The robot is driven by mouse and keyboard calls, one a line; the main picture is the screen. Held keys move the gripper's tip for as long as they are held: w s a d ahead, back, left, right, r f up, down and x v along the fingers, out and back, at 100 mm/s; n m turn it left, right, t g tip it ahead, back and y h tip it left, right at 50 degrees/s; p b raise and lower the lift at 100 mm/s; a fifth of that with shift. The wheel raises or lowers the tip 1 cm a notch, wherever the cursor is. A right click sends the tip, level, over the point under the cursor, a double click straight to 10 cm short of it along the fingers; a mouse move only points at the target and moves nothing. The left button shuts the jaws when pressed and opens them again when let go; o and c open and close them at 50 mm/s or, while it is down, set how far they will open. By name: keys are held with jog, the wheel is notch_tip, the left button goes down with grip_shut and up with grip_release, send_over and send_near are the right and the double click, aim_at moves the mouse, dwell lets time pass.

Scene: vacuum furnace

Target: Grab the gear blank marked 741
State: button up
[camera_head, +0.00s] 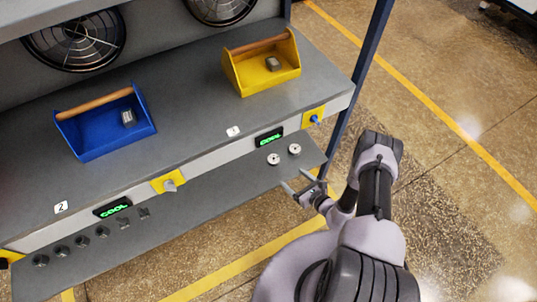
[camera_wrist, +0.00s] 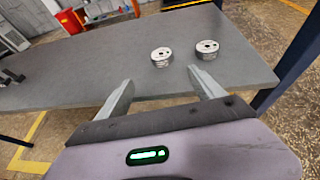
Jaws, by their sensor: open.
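Two silver round gear blanks, each with a centre hole, sit on the lower shelf. The left blank (camera_head: 274,158) also shows in the wrist view (camera_wrist: 161,57). The right blank (camera_head: 294,149) also shows in the wrist view (camera_wrist: 208,49). I cannot read a 741 mark on either. My gripper (camera_head: 296,180) is open and empty at the shelf's front edge, touching neither blank. In the wrist view its fingers (camera_wrist: 160,78) are spread, with the left blank ahead between them and the right blank beyond the right fingertip.
The lower shelf (camera_head: 200,200) has several small dark parts (camera_head: 82,241) at its left. Above it, the bench top (camera_head: 185,110) carries a blue tote (camera_head: 90,146) and a yellow tote (camera_head: 240,82), each holding a grey part. A blue post (camera_head: 362,75) stands right of the blanks.

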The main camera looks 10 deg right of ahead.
jog(key=b, duration=0.3)
send_near(275, 160)
jog(key=shift+w+a+f, duration=0.4)
jog(key=shift+w+f, duration=0.15)
jog(key=shift+f, duration=0.05)
jog(key=shift+w+a+f, duration=0.4)
jog(key=shift+w+f, duration=0.15)
jog(key=shift+f, duration=0.1)
jog(key=b+x, duration=0.1)
jog(key=x, duration=0.1)
jog(key=b+x, duration=0.1)
jog(key=r+b+x, duration=0.1)
jog(key=x, duration=0.1)
jog(key=shift+w+f, duration=0.1)
jog(key=shift+w, duration=0.5)
grip_shut()
